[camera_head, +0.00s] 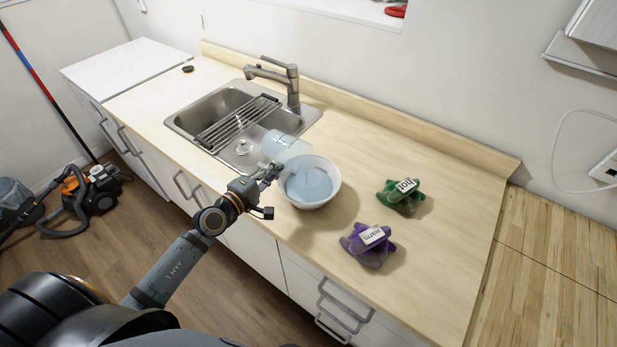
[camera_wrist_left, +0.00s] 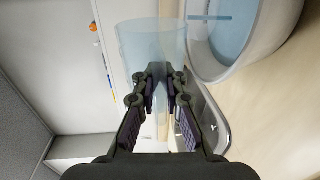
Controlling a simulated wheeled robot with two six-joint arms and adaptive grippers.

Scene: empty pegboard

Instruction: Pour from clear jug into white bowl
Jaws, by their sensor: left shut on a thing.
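A white bowl (camera_head: 330,173) stands on the wooden counter to the right of the sink. Pale blue liquid shows inside it. The clear jug (camera_head: 283,143) is tilted at the bowl's left side, its lower end toward the bowl. My left gripper (camera_head: 272,168) is shut on the jug. In the left wrist view the jug (camera_wrist_left: 148,40) stands between the fingers of the left gripper (camera_wrist_left: 162,78), with the bowl (camera_wrist_left: 240,70) close by at the upper right. A pale blue strip in the bowl there may be poured liquid. My right gripper is not in view.
A steel sink (camera_head: 180,122) with a drying rack and a faucet (camera_head: 292,88) lies left of the bowl. The counter (camera_head: 440,230) further right is clear.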

